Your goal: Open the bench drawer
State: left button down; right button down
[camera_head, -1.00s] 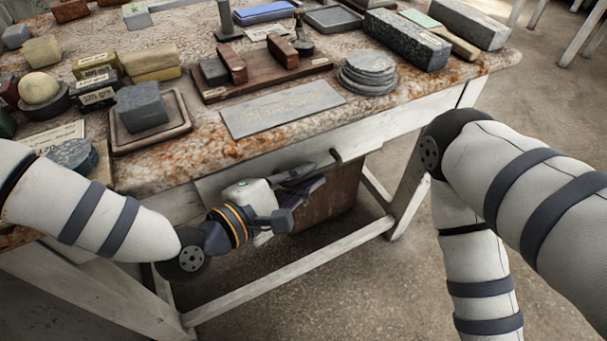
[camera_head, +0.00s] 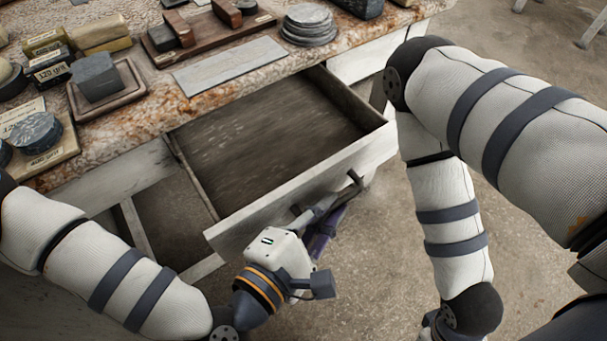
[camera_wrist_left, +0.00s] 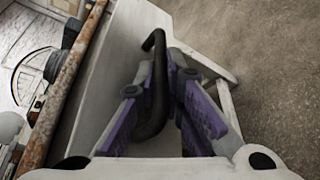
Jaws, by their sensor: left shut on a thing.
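The bench drawer (camera_head: 270,140) stands well out from under the bench top, its grey interior exposed and looking empty. Its pale wooden front (camera_head: 362,157) faces me. My left gripper (camera_head: 330,209) is at the drawer front, shut on the dark bar handle (camera_head: 355,179). In the left wrist view the dark curved handle (camera_wrist_left: 158,85) runs between the purple-padded fingers of the left gripper (camera_wrist_left: 160,82). In the head view the gripper hides part of the handle. My right arm hangs at the right, its gripper out of view.
The stained stone bench top (camera_head: 225,92) holds a grey flat plate (camera_head: 229,66), a stack of round discs (camera_head: 309,25), a grey block (camera_head: 97,76) on a tray and several other blocks. Bare floor (camera_head: 355,275) lies in front of the drawer.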

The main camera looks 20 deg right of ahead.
pick_arm(q)
jog(key=s, duration=0.3)
jog(key=shift+d, duration=0.4)
jog(key=c, duration=2)
grip_release()
jog(key=shift+o, duration=0.2)
jog(key=o, duration=0.4)
jog(key=r, duration=0.7)
jog(key=shift+w+d, duration=0.2)
jog(key=shift+s+a+r, duration=0.1)
jog(key=shift+r, duration=0.7)
jog(key=shift+s+a+r, duration=0.1)
jog(key=shift+r, duration=0.7)
jog(key=c, duration=0.4)
